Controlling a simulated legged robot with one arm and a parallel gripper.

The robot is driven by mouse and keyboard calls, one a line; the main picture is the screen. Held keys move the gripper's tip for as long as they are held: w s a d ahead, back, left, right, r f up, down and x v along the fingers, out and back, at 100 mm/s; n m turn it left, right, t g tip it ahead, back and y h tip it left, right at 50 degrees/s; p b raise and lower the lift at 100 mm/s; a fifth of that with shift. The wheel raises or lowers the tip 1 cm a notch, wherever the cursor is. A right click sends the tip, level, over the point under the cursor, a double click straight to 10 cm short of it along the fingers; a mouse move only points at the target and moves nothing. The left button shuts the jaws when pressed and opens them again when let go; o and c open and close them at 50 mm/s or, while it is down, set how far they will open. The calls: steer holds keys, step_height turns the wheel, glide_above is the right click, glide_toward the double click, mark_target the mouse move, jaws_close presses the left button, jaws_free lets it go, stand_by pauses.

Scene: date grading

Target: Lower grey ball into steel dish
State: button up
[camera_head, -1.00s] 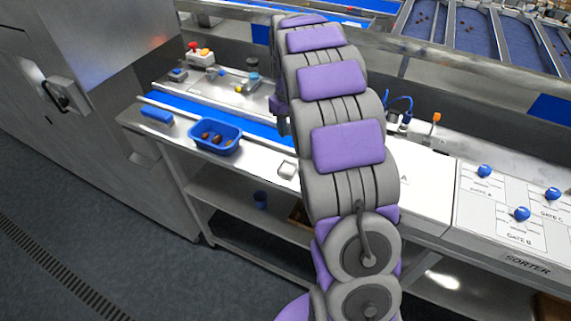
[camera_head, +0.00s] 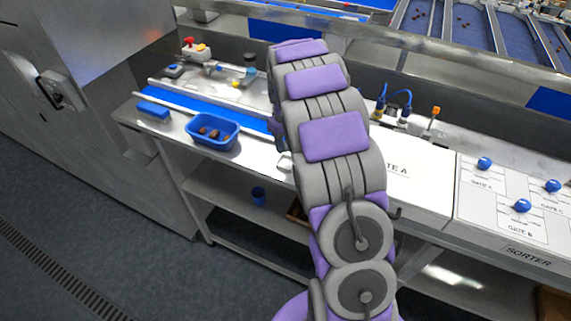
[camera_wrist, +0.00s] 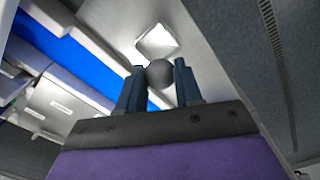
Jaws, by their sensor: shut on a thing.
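The grey ball (camera_wrist: 160,73) is held between the two dark fingers of my gripper (camera_wrist: 160,79) in the wrist view. The small square steel dish (camera_wrist: 157,42) lies on the steel bench just beyond the ball in that view, and the ball looks apart from it. How high the ball is above the dish I cannot tell. In the head view the dish (camera_head: 285,161) shows at the bench's front edge, partly hidden by my arm. My gripper and the ball are hidden behind my arm there.
A blue tub (camera_head: 213,143) with several dates stands left of the dish. A blue block (camera_head: 153,109) lies farther left. A blue belt (camera_head: 250,122) runs behind them. The sorter panel (camera_head: 500,255) with blue knobs is at the right.

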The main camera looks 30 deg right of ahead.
steer(key=shift+d+f, duration=0.25)
steer(key=shift+d, duration=0.2)
steer(key=shift+a+f, duration=0.15)
steer(key=shift+f, duration=0.2)
steer(key=shift+a+f+b, duration=0.1)
steer(key=shift+a+b, duration=0.05)
steer(key=shift+b, duration=0.15)
steer(key=shift+f, duration=0.15)
stand_by(0.4)
steer(key=o, duration=1.2)
